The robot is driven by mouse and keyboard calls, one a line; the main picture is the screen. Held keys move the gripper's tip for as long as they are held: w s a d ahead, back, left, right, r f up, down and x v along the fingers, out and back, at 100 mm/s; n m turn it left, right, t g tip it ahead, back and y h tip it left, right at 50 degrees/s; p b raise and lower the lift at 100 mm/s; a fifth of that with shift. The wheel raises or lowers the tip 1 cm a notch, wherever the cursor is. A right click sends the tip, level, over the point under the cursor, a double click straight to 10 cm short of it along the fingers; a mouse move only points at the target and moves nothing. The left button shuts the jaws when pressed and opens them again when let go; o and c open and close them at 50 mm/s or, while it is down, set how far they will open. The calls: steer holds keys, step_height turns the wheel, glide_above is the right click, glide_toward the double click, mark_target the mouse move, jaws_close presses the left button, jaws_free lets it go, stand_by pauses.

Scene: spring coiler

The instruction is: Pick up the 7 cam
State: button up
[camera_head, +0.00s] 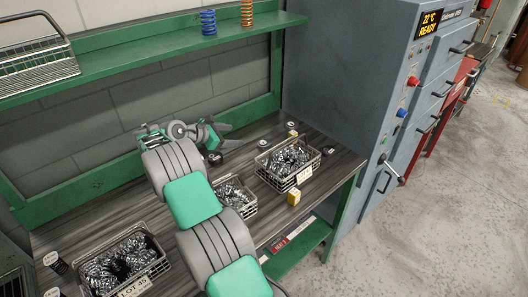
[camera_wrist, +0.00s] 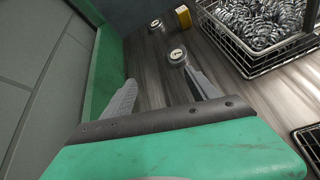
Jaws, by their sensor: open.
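Small dark round cams with pale labelled tops stand on the dark wooden bench. In the wrist view one cam (camera_wrist: 178,56) is just beyond the tip of my right finger, and another cam (camera_wrist: 156,26) is farther off. I cannot read the numbers, so I cannot tell which is the 7 cam. My gripper (camera_head: 236,135) is open and empty above the bench; its fingers also show in the wrist view (camera_wrist: 160,80).
A wire basket of springs (camera_head: 263,174) stands right of my gripper, with yellow boxes (camera_head: 294,197) nearby. Other spring baskets are nearer the front (camera_head: 150,284). A grey oven cabinet (camera_head: 350,80) bounds the bench's right end. A green shelf (camera_head: 150,60) runs behind.

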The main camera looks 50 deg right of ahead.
steer(key=n+g, duration=0.2)
glide_toward(262, 143)
steer(key=shift+s+d+f+h, duration=0.25)
steer(key=shift+d+f+h, duration=0.15)
steer(key=shift+d+f, duration=0.2)
steer(key=p+x, duration=0.1)
steer(key=x, duration=0.6)
jaws_close()
